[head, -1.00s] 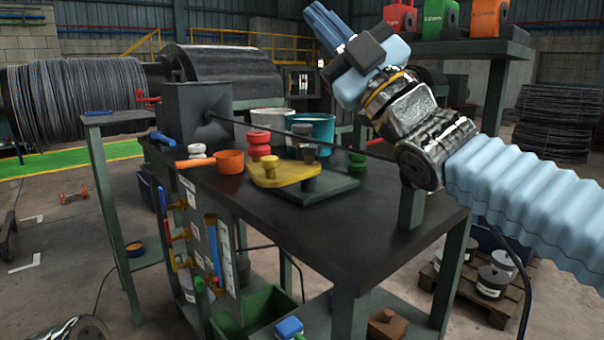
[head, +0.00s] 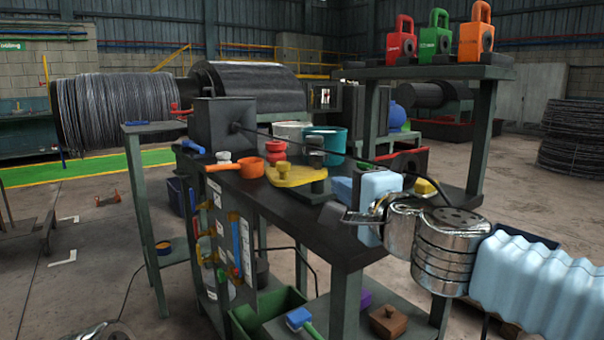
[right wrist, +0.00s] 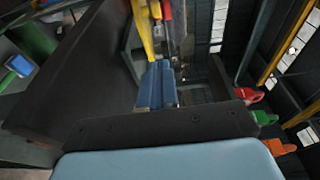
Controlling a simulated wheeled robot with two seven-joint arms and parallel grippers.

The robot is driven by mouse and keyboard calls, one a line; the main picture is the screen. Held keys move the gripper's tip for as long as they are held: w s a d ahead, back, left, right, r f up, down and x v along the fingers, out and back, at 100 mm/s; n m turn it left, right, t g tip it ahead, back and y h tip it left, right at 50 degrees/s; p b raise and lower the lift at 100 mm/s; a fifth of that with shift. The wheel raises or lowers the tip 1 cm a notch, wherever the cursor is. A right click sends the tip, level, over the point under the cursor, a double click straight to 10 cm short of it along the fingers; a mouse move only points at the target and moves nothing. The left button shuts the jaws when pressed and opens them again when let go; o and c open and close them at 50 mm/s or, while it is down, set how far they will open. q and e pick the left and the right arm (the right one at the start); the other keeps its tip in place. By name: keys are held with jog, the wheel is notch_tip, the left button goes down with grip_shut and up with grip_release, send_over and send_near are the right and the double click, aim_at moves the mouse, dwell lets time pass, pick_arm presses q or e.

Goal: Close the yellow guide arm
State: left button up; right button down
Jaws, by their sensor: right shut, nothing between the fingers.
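The yellow guide arm (head: 297,177) is a flat plate with a round yellow knob (head: 282,169). It lies on a dark base on the bench, beside the red rollers and a grey post (head: 314,153). A wire runs from the grey box past it. My right gripper (head: 341,188) is just right of the guide arm's dark base, pointing left. In the right wrist view its blue fingers (right wrist: 157,85) are together and empty, with a yellow part (right wrist: 143,28) beyond the tips, apparently the guide arm. Contact cannot be told.
The grey box (head: 225,125) stands at the bench's back left. An orange cup (head: 251,167), a teal pot (head: 333,138) and a white pot are near the guide arm. A raised shelf (head: 430,72) with red, green and orange weights stands behind my right arm.

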jog(key=b+x, duration=0.1)
jog(key=x, duration=0.7)
jog(key=shift+w+a, duration=0.2)
jog(key=shift+w, duration=0.15)
jog(key=shift+w+a, duration=0.3)
jog(key=shift+a, duration=0.25)
jog(key=shift+w+a, duration=0.25)
jog(key=shift+a, duration=0.35)
jog(key=shift+w+a, duration=0.3)
jog(key=shift+a, duration=0.45)
